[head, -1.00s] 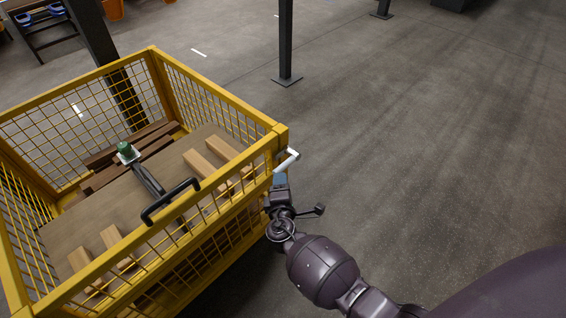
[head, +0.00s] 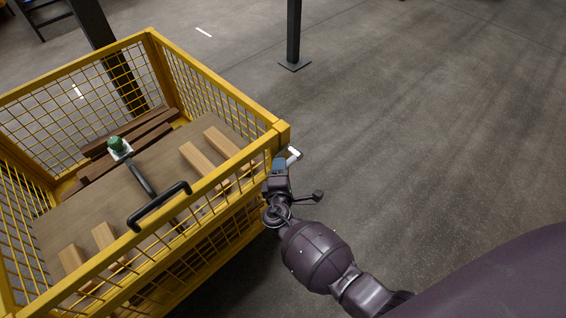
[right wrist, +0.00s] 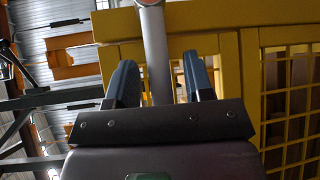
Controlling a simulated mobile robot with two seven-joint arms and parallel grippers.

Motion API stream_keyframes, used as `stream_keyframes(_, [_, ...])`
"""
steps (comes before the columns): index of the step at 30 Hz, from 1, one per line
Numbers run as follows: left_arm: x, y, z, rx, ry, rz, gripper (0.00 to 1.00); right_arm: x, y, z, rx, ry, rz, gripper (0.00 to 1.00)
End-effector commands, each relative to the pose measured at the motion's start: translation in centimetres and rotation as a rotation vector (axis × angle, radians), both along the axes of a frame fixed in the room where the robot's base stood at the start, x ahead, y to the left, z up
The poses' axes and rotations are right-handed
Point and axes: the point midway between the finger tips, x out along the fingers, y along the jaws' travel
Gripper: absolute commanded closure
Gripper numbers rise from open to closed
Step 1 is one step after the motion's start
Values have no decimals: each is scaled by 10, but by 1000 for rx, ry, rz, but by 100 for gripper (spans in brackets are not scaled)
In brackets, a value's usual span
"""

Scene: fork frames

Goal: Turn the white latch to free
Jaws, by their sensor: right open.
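The white latch (head: 294,154) is at the near right corner of the yellow mesh cage cart; my right gripper hides much of it in the head view. My right gripper (head: 280,164) is at the latch, just outside the cart's corner. In the right wrist view the latch (right wrist: 156,55) shows as a pale bar running up between the two open, blue-grey fingers (right wrist: 160,78). Gaps show on both sides of the bar, so the fingers are not closed on it. My left gripper is not in view.
The yellow cage cart (head: 216,92) holds a wooden board (head: 60,222), wooden blocks (head: 204,165) and a long black tool with a green part (head: 116,143). A black handle (head: 158,206) is on its near rim. A dark post (head: 293,35) stands behind. The floor at right is clear.

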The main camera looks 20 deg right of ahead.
Motion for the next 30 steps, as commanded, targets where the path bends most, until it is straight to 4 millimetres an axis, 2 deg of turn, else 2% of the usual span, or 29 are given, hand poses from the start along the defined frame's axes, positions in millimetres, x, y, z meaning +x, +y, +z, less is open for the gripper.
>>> stream_keyframes(14, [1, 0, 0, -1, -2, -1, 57, -1, 3, -1, 0, 0, 0, 53])
stream_keyframes(24, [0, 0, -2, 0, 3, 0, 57, -1, 2, -1, 0, 0, 0, 100])
stream_keyframes(30, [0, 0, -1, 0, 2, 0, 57, -1, 2, -1, 1, 0, 0, 100])
